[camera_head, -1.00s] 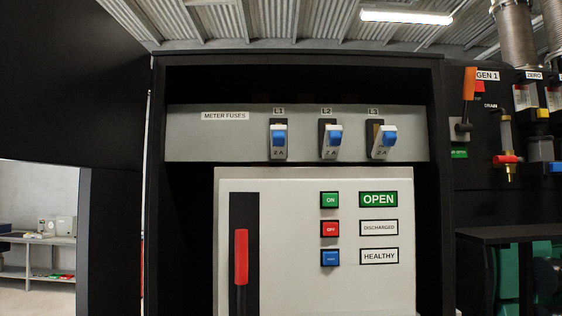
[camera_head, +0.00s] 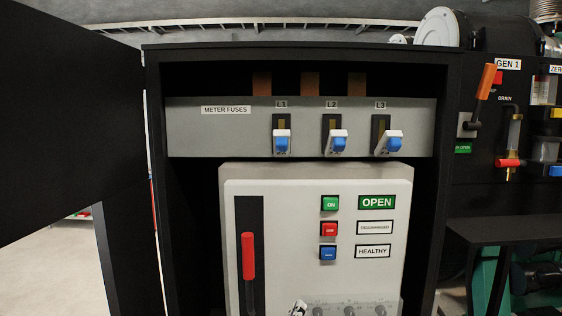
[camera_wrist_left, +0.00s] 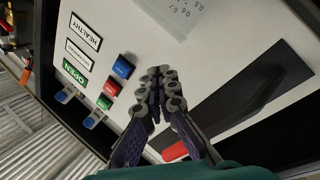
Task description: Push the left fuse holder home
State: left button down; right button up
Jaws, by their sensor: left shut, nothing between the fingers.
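The left fuse holder (camera_head: 282,141), under label L1, has a white body and blue front and sits in a dark slot in the grey METER FUSES strip. It stands out in front of the slot, whose upper part shows dark above it. My left gripper (camera_head: 298,308) just enters the bottom of the head view, well below the holder, in front of the white breaker panel. In the left wrist view my left gripper (camera_wrist_left: 158,82) has its fingertips together, empty, over the panel. The left holder is not clearly visible there.
The L2 holder (camera_head: 337,141) and L3 holder (camera_head: 389,141) stand out similarly to the right. Below are the ON button (camera_head: 330,203), other buttons and a red-handled lever (camera_head: 248,256). The open black cabinet door (camera_head: 70,110) is at left.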

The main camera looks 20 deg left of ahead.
aim_at(281, 149)
pick_arm(q)
jog(key=s+a+r+n+t+y+p, duration=0.1)
jog(key=r+n+t+y+p, duration=0.2)
jog(key=r, duration=0.8)
jog(key=s+a+r+n+t+y+p, duration=0.1)
jog(key=r+n+t+y+p, duration=0.3)
jog(key=r, duration=0.7)
jog(key=s+n+y+p, duration=0.1)
jog(key=n+y+p, duration=0.1)
jog(key=n+p, duration=0.2)
jog(key=shift+a+n, duration=0.4)
jog(key=shift+n, duration=0.5)
pick_arm(e)
notch_tip(281, 149, up, 14)
jog(key=shift+f, duration=0.15)
pick_arm(q)
jog(key=shift+r, duration=0.15)
jog(key=p+x, duration=0.4)
jog(key=x, duration=1)
pick_arm(e)
notch_tip(281, 149, up, 4)
jog(key=shift+r, duration=0.1)
pick_arm(q)
jog(key=shift+s+r+g+p, duration=0.1)
jog(key=shift+r+g+p, duration=0.3)
jog(key=shift+p, duration=0.3)
pick_arm(e)
jog(key=shift+r, duration=0.6)
